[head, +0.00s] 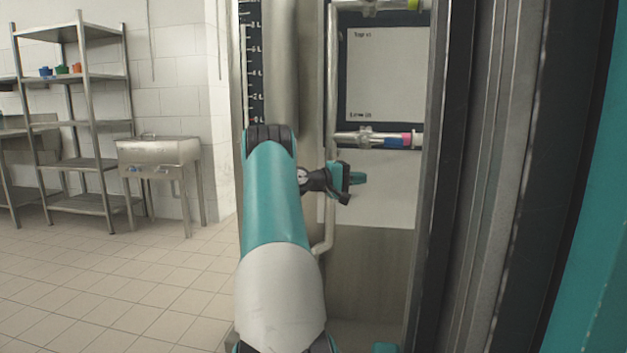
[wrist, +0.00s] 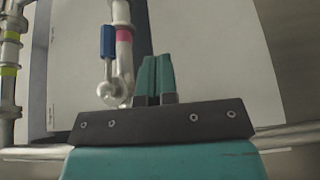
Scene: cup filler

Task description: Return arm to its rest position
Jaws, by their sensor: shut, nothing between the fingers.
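My gripper (head: 357,178) shows in the head view, right of my teal and white arm, in front of the panel of the filling machine. In the wrist view its two teal fingers (wrist: 155,78) stand close together with nothing between them. The gripper is shut and empty. A pipe with a blue handle and a red band (head: 392,140) runs above the gripper in the head view. The blue handle (wrist: 107,42) and the red band (wrist: 124,35) appear just left of the fingers in the wrist view. I cannot tell whether the gripper touches the pipe.
A level scale (head: 254,65) stands behind my arm. A pipe with a yellow-green band (head: 413,4) is at the top. A dark frame (head: 455,180) borders the right. At left are a metal shelf (head: 85,78), a sink (head: 158,152) and open tiled floor (head: 110,280).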

